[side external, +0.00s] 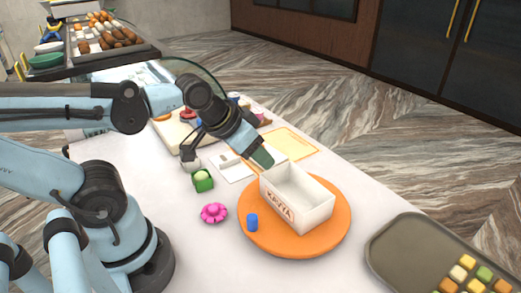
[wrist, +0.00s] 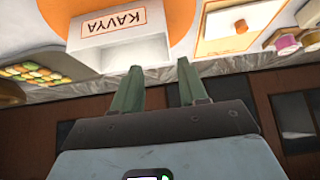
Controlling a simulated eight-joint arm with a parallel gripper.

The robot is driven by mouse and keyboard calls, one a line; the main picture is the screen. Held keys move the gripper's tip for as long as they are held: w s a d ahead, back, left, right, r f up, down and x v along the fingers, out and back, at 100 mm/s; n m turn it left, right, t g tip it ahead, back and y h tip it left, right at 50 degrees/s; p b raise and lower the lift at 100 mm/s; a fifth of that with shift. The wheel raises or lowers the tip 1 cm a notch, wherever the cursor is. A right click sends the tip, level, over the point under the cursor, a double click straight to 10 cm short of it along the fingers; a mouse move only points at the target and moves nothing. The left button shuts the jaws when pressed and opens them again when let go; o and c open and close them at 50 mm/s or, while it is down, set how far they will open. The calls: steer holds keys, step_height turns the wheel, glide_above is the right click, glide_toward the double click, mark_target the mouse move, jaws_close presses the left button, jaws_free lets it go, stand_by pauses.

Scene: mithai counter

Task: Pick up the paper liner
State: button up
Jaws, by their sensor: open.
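A flat sheet with an orange border (side external: 293,143) lies on the counter behind the white box; it looks like the paper liner, but I cannot be sure. A bordered sheet also shows in the wrist view (wrist: 214,28), partly covered by a pale panel with a small orange piece on it. A pale flat piece (side external: 236,171) lies nearer my arm. My gripper (side external: 262,158) is open, its fingers by the rear left edge of the open white box. In the wrist view its fingers (wrist: 158,66) are apart with nothing seen between them.
The white KAVYA box (side external: 314,215) stands on an orange round board (side external: 335,236) with a blue cylinder (side external: 252,222). A pink flower (side external: 214,213) and green block (side external: 202,181) stand to the left. A tray of sweets (side external: 395,243) is at right.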

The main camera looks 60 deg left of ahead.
steer(key=shift+c, duration=0.6)
steer(key=g, duration=0.7)
glide_above(226, 157)
steer(key=s+d, duration=0.2)
steer(key=d, duration=0.2)
steer(key=f, duration=0.1)
steer(key=shift+d+f, duration=0.2)
steer(key=shift+f, duration=5.9)
steer(key=shift+c, duration=0.4)
jaws_close()
